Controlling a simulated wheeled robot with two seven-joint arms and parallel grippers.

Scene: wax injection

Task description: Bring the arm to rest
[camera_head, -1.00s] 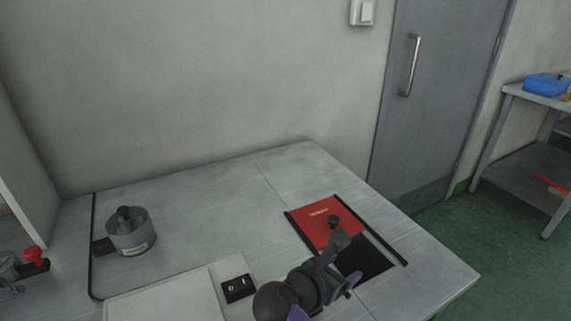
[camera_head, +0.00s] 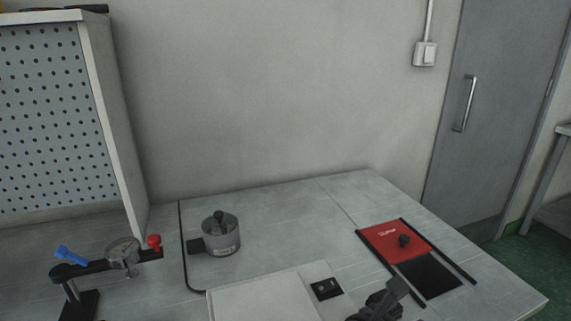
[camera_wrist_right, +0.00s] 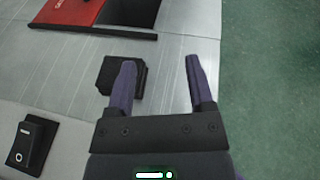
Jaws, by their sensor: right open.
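My right gripper (camera_wrist_right: 158,75) shows in the right wrist view with its two purple fingers apart and nothing between them. It hangs over the grey worktop (camera_wrist_right: 175,100) near its edge, with the green floor on the right. A dark part of my right arm (camera_head: 380,302) shows at the bottom edge of the head view, in front of the red lid; the fingers cannot be made out there. My left gripper is not in view.
A black block (camera_wrist_right: 108,76) lies partly behind one finger. A small switch box (camera_head: 326,289), a red lid (camera_head: 393,239) beside a dark opening, a grey pot (camera_head: 221,236) and a clamp stand (camera_head: 122,255) are on the worktop. A perforated panel (camera_head: 50,120) stands at left.

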